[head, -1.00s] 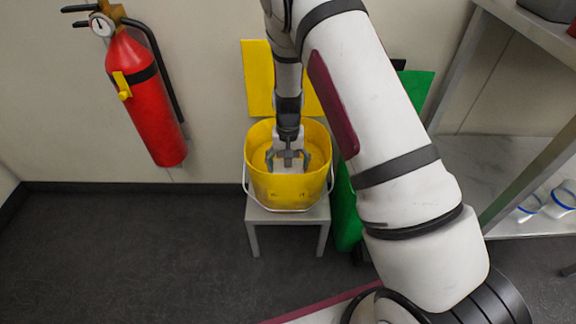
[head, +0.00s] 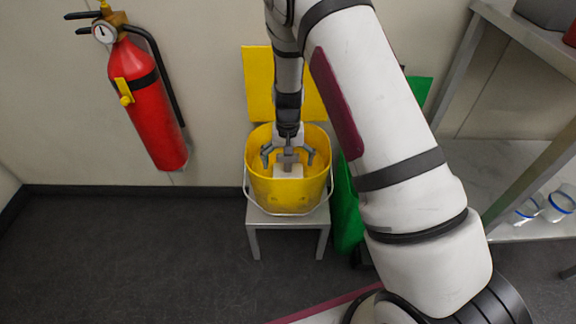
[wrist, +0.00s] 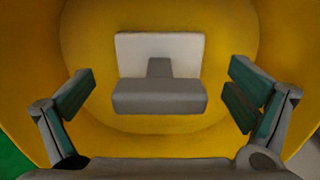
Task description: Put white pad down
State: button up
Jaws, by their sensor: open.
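The white pad (wrist: 190,46) lies inside the yellow bucket (head: 262,190), with a grey block-shaped handle (wrist: 160,97) on its near side. In the head view the pad (head: 284,171) shows low inside the bucket, below my gripper. My gripper (head: 288,158) points down into the bucket's mouth. Its fingers are spread wide on both sides of the pad, and in the wrist view (wrist: 160,98) there is a clear gap between each finger and the pad. The gripper holds nothing.
The bucket stands on a small grey stool (head: 288,222) by the wall. A red fire extinguisher (head: 148,105) hangs to the left. A green bin (head: 347,215) stands close on the right, and a metal shelf (head: 500,140) with glassware is farther right.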

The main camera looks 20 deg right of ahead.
notch_tip(320, 180, up, 9)
jog(key=p, duration=0.2)
jog(key=shift+p, duration=0.35)
jog(key=s+a+r+n+y, duration=0.1)
jog(key=s+r, duration=0.7)
jog(key=r, duration=0.3)
jog(key=s+a+r+n, duration=0.1)
jog(key=s+r, duration=0.6)
jog(key=r, duration=0.3)
jog(key=s+d+r, duration=0.1)
jog(key=s+r, duration=0.2)
jog(key=s, duration=1)
jog(key=s+d+r+n+h, duration=0.1)
jog(key=s+r, duration=0.2)
jog(key=s, duration=1)
jog(key=shift+s, duration=0.15)
